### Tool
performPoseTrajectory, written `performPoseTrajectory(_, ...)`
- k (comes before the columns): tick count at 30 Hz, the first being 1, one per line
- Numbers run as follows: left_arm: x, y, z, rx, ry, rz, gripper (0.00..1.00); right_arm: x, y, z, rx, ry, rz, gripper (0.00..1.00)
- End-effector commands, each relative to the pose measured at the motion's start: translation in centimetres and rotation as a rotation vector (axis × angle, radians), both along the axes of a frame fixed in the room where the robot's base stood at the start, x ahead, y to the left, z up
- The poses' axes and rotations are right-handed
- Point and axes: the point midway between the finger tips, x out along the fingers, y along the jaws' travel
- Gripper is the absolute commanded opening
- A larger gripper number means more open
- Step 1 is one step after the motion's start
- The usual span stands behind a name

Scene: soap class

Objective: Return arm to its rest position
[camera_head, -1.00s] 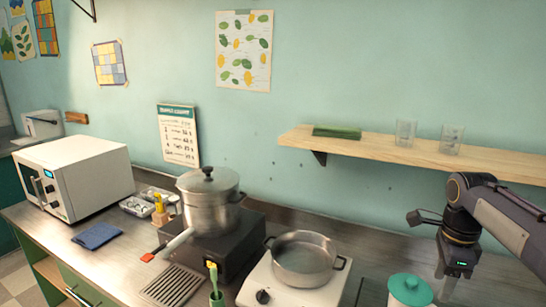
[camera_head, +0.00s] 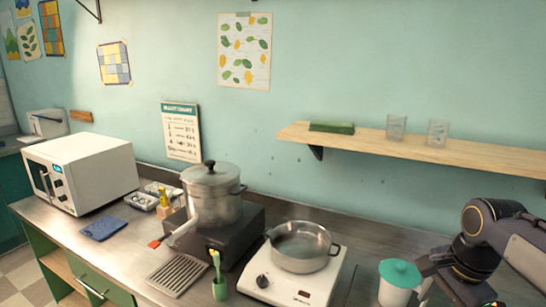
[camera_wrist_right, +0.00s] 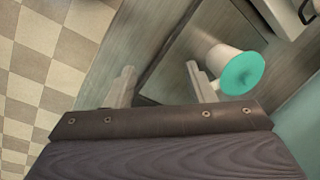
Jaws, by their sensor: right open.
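My right arm comes in at the lower right of the head view, low over the counter's right end. In the right wrist view my right gripper (camera_wrist_right: 160,85) shows two pale fingers spread apart with nothing between them. A white cup with a teal lid (camera_wrist_right: 240,72) is just beyond the right-hand finger there, and I cannot tell whether they touch. The same lidded cup (camera_head: 399,280) stands left of my right wrist in the head view. My left gripper is in neither view.
A white hot plate (camera_head: 290,284) carries an open pot (camera_head: 302,258). A lidded pot (camera_head: 211,192) sits on a dark burner, with a white microwave (camera_head: 85,172) further left. A wooden shelf (camera_head: 460,158) with two glasses runs above the arm. Checkered floor (camera_wrist_right: 45,60) shows beyond the counter edge.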

Motion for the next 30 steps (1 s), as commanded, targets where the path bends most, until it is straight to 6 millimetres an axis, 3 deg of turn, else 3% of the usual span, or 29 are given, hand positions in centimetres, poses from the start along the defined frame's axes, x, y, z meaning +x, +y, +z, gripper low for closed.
performPoseTrajectory(5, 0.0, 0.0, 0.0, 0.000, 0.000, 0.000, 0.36, -4.7, 3.3, -0.9, -0.012, -0.134, 0.344, 0.49)
performPoseTrajectory(10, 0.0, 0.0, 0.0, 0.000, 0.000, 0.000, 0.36, -10.2, 7.5, -3.9, -0.064, -0.338, 0.776, 0.49)
performPoseTrajectory(15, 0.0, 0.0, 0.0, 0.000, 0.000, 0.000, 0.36, -13.5, 10.4, -6.7, -0.136, -0.492, 1.059, 0.49)
performPoseTrajectory(20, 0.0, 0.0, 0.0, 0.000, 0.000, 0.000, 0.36, -14.4, 11.4, -7.8, -0.171, -0.544, 1.153, 0.49)
performPoseTrajectory(30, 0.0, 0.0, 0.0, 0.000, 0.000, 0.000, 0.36, -14.4, 11.4, -7.8, -0.170, -0.544, 1.158, 0.49)
